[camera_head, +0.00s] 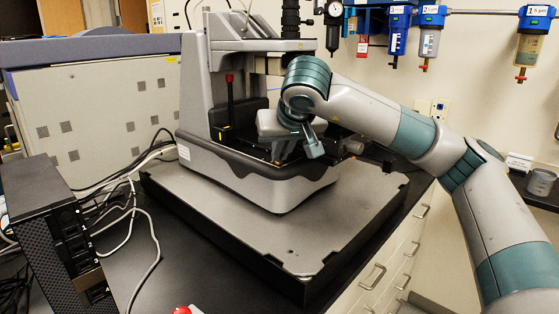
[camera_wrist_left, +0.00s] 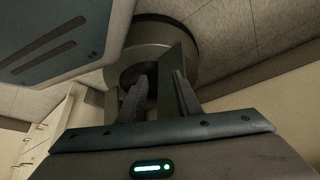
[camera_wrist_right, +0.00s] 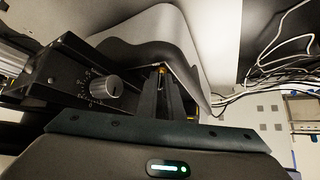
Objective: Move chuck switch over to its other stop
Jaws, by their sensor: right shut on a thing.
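The grey stylus profiler (camera_head: 240,168) stands on a flat plate in the head view. My right gripper (camera_head: 281,150) reaches down to the front of its stage area. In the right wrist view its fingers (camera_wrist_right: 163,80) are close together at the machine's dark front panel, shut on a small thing. A small orange-yellow bit (camera_wrist_right: 162,70) shows at the fingertips; I take it for the chuck switch, but the fingers hide most of it and its stop cannot be told. My left gripper (camera_wrist_left: 160,95) shows only in the left wrist view, its fingers apart with no held object visible.
A round dial knob (camera_wrist_right: 105,87) is on the panel beside the right fingers. A black computer tower (camera_head: 50,225) and loose cables stand left of the plate (camera_head: 220,220). Blue-topped air filters (camera_head: 398,35) hang on the wall. The plate's front is bare.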

